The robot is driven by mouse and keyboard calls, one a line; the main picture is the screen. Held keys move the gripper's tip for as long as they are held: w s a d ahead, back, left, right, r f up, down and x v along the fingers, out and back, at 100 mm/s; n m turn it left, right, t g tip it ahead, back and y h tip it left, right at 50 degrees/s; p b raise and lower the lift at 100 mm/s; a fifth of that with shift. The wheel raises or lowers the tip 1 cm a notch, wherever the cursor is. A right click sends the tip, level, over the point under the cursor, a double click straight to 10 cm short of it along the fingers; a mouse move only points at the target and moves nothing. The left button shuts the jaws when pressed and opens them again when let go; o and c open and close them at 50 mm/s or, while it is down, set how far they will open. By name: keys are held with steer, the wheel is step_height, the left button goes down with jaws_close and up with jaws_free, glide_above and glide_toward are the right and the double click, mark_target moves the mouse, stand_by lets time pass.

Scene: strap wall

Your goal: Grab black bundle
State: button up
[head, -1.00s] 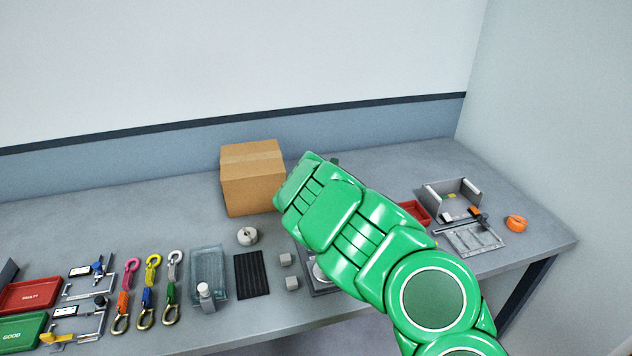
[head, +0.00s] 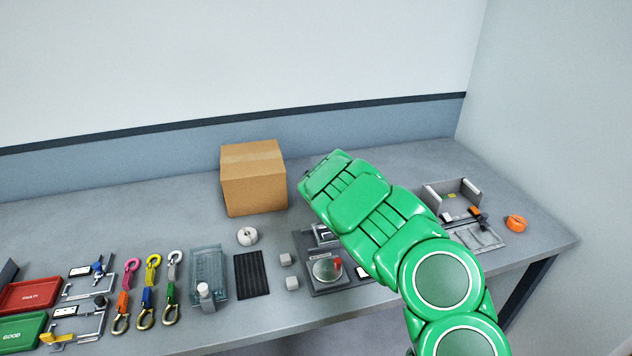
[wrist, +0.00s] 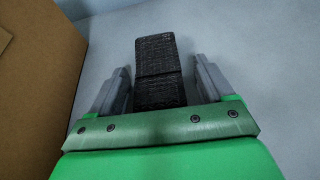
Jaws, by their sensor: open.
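The black bundle (wrist: 158,62) shows in the wrist view as a dark, woven, folded strap. It lies between the two grey fingers of my gripper (wrist: 162,80). The fingers are apart, with a gap visible on each side of the bundle. The bundle's near end is close to the gripper's palm. In the head view my green arm hides the bundle, and the fingers are mostly hidden behind my wrist, right of the cardboard box.
A cardboard box (head: 253,180) stands close left of my gripper; its side also fills the left of the wrist view (wrist: 35,80). A weighing station (head: 325,270) sits in front, and a grey open tray (head: 436,198) at right. Several hooks and straps lie at left.

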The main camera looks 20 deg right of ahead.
steer(key=shift+c, duration=0.2)
steer(key=c, duration=1)
steer(key=shift+c, duration=0.2)
